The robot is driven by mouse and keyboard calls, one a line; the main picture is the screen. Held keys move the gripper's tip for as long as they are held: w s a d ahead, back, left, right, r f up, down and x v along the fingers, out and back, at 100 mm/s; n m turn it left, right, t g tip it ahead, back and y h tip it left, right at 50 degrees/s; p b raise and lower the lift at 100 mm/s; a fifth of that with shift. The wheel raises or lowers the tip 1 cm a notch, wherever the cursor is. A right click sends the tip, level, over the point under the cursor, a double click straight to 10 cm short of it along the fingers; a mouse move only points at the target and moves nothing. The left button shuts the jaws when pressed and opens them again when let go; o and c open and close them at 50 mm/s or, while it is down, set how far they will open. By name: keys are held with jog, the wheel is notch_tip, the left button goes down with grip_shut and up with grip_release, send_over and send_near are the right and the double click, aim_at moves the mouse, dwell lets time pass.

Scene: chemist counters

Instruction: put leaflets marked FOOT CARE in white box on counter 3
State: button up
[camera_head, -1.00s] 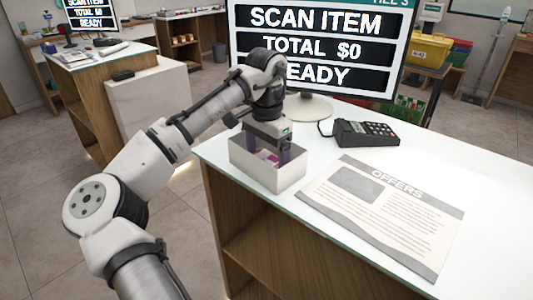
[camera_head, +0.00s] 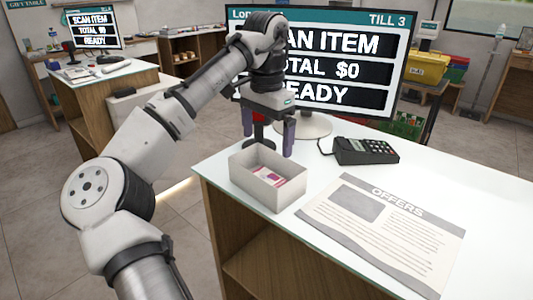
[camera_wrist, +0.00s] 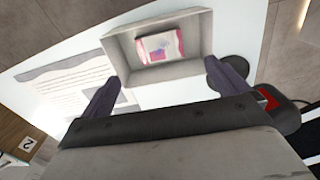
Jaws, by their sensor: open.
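The white box (camera_head: 288,190) stands open on the counter (camera_head: 322,212) below a screen reading TILL 3. The leaflets (camera_head: 267,175), a small white, pink and purple stack, lie inside it. In the wrist view the leaflets (camera_wrist: 161,47) rest on the floor of the box (camera_wrist: 203,28); their print is too small to read. My gripper (camera_head: 268,146) is open and empty, above and behind the box, with its fingers wide apart. In the wrist view my gripper (camera_wrist: 168,78) shows its two fingers on the near side of the box.
The till screen (camera_head: 390,72) stands close behind my gripper. A card terminal (camera_head: 365,151) and an OFFERS sheet (camera_head: 385,225) lie to the right of the box. Another counter (camera_head: 100,95) stands at the back left.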

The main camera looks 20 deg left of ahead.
jog(key=shift+r, duration=1)
